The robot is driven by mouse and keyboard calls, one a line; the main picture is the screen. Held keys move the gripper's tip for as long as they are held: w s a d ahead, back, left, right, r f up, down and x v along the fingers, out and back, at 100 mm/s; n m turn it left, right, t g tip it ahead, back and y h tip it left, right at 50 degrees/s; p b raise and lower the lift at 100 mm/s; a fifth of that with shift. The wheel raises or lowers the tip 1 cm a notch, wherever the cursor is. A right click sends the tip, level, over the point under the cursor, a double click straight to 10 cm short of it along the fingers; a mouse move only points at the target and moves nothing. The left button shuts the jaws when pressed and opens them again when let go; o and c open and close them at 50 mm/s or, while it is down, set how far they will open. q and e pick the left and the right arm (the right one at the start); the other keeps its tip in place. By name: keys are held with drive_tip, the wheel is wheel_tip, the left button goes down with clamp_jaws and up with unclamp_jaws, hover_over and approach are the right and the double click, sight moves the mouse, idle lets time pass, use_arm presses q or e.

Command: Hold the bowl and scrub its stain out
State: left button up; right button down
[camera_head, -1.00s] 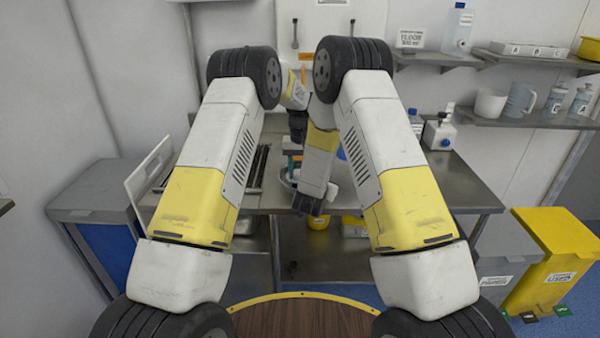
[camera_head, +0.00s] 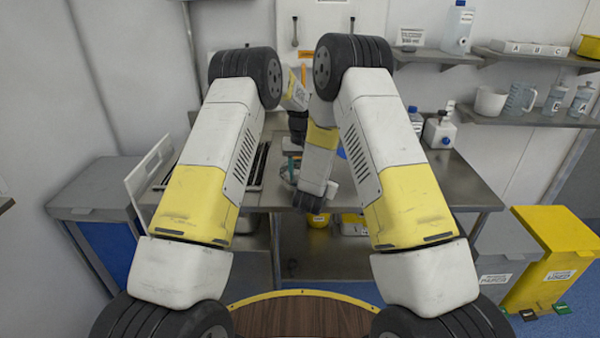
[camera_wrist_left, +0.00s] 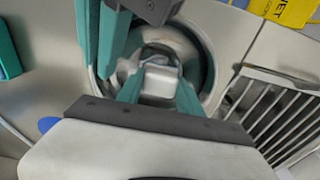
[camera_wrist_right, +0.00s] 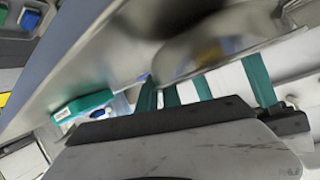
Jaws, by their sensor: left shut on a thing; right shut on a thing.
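A round steel bowl (camera_wrist_left: 203,48) lies below my left gripper (camera_wrist_left: 160,85) in the left wrist view. My left gripper's teal fingers reach into it, closed on a pale rounded block (camera_wrist_left: 158,80). My right gripper's teal fingers (camera_wrist_left: 98,40) stand at the bowl's left rim and seem shut on it. In the right wrist view my right gripper (camera_wrist_right: 186,88) meets the steel bowl wall (camera_wrist_right: 240,38). A blurred brown patch (camera_wrist_right: 205,52) shows there; I cannot tell whether it is stain or reflection. In the head view my arms mostly hide the bowl.
A steel table (camera_head: 455,190) carries a rack (camera_wrist_left: 268,112) right of the bowl in the left wrist view. A white bottle (camera_head: 440,132) stands at the table's back right. Wall shelves (camera_head: 530,118) hold jugs and bottles. A yellow bin (camera_head: 548,250) stands at the right.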

use_arm(q)
drive_tip(key=shift+s, duration=0.15)
drive_tip(key=shift+s+a, duration=0.2)
drive_tip(key=shift+s, duration=0.2)
drive_tip(key=shift+w+d, duration=0.2)
drive_tip(key=shift+w, duration=0.4)
drive_tip(key=shift+w+d, duration=0.2)
drive_tip(key=shift+w, duration=0.35)
drive_tip(key=shift+s+a, duration=0.2)
drive_tip(key=shift+s, duration=0.4)
drive_tip(key=shift+s+a, duration=0.2)
drive_tip(key=shift+s, duration=0.35)
drive_tip(key=shift+w+d, duration=0.2)
drive_tip(key=shift+w, duration=0.35)
drive_tip(key=shift+w+d, duration=0.15)
drive_tip(key=shift+w, duration=0.4)
drive_tip(key=shift+s+a, duration=0.2)
drive_tip(key=shift+s, duration=0.4)
drive_tip(key=shift+s+a, duration=0.15)
drive_tip(key=shift+s, duration=0.4)
